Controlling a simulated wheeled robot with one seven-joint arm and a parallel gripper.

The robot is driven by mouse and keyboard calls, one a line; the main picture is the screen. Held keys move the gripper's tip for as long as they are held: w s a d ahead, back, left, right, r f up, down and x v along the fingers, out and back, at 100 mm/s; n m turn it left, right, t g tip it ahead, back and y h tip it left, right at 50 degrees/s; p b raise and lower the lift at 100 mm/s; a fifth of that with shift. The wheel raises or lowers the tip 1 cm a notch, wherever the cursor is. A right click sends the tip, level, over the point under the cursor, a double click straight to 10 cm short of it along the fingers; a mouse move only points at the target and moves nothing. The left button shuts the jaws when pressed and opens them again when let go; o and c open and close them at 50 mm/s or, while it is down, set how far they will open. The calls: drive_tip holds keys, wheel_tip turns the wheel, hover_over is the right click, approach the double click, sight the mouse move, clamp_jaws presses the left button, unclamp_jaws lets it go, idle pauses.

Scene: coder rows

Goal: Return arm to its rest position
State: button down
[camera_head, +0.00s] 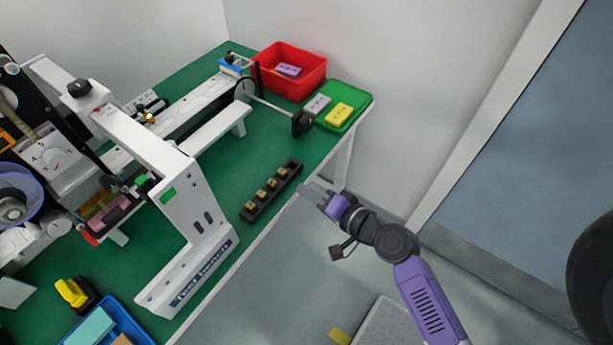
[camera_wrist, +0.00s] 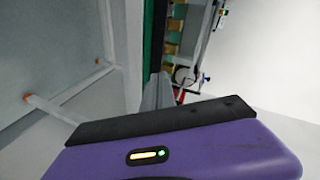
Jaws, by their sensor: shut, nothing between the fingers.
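My gripper (camera_head: 312,192) is at the end of my purple and dark grey arm in the head view. It is shut and empty. It is beside the front edge of the green table (camera_head: 225,263), close to the black rack (camera_head: 256,208) with several brass-coloured pieces. I cannot tell whether it is over the edge or just outside it. In the wrist view, the grey fingers (camera_wrist: 158,92) point toward the table edge, and the purple gripper body fills the bottom.
A white machine (camera_head: 185,190) stands on the table. A red bin (camera_head: 290,72) and a green tray (camera_head: 336,118) are at the far corner, a blue tray (camera_head: 136,329) at the near end. A wall and a blue-grey panel (camera_head: 540,150) stand at right.

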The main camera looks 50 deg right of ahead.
drive_tip(key=shift+s+a+f, duration=0.1)
drive_tip(key=shift+s+a, duration=0.25)
drive_tip(key=s+r+n+h, duration=0.4)
drive_tip(key=s+r, duration=0.2)
drive_tip(key=s+a+r+n+y, duration=0.3)
drive_tip(key=s+a+n, duration=0.2)
drive_tip(key=s+a, duration=0.2)
drive_tip(key=s+a+r+n+y, duration=0.2)
drive_tip(key=s+a+r+n, duration=0.1)
drive_tip(key=s+a+n, duration=0.3)
drive_tip(key=shift+s+a+t+y, duration=0.3)
drive_tip(key=shift+s+a+y, duration=0.15)
drive_tip(key=shift+s, duration=0.2)
